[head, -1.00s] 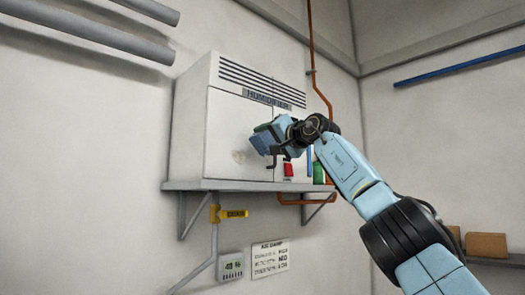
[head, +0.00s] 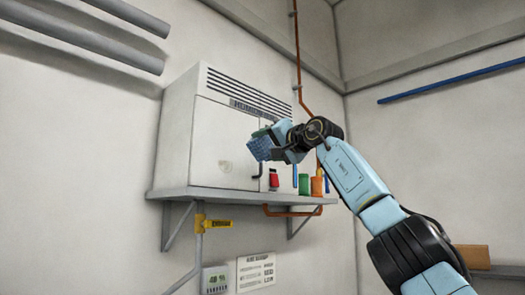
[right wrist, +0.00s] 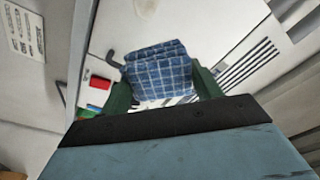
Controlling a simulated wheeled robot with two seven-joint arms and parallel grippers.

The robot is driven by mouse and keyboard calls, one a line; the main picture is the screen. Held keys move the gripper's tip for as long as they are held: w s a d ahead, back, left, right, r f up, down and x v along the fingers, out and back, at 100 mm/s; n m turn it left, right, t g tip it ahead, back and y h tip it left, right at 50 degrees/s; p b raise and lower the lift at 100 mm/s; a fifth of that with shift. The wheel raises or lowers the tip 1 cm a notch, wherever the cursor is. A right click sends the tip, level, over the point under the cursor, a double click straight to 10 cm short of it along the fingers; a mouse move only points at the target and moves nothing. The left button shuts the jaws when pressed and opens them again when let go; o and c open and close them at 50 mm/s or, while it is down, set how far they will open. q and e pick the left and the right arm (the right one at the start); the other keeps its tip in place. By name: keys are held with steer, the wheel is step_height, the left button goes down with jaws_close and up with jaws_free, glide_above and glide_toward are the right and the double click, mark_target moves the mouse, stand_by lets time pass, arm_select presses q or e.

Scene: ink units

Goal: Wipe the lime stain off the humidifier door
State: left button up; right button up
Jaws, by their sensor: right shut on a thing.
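The white humidifier (head: 215,125) stands on a wall shelf, its two doors shut. A small faint brownish mark (head: 225,166) shows low on its left door, left of the dark handle (head: 260,166). My right gripper (head: 277,140) is shut on a folded blue checked cloth (head: 261,148). The cloth also shows in the right wrist view (right wrist: 158,72) between the green fingers. In the head view the cloth is right of the mark and overlaps the doors; whether it touches them I cannot tell. My left gripper is out of view.
A copper pipe (head: 298,60) runs up the wall. A yellow-handled valve (head: 217,223) sits under the shelf.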

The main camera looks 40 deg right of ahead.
stand_by(0.5)
steer(key=shift+w+a+f, duration=0.1)
steer(key=shift+w+a, duration=0.1)
steer(key=shift+a, duration=0.05)
steer(key=shift+a+f+p, duration=2.4)
steer(key=shift+a+p, duration=0.15)
steer(key=shift+a, duration=0.85)
steer(key=w+p, duration=0.2)
steer(key=w, duration=0.4)
steer(key=shift+a, duration=0.2)
steer(key=shift+w+a, duration=0.1)
steer(key=shift+w, duration=0.9)
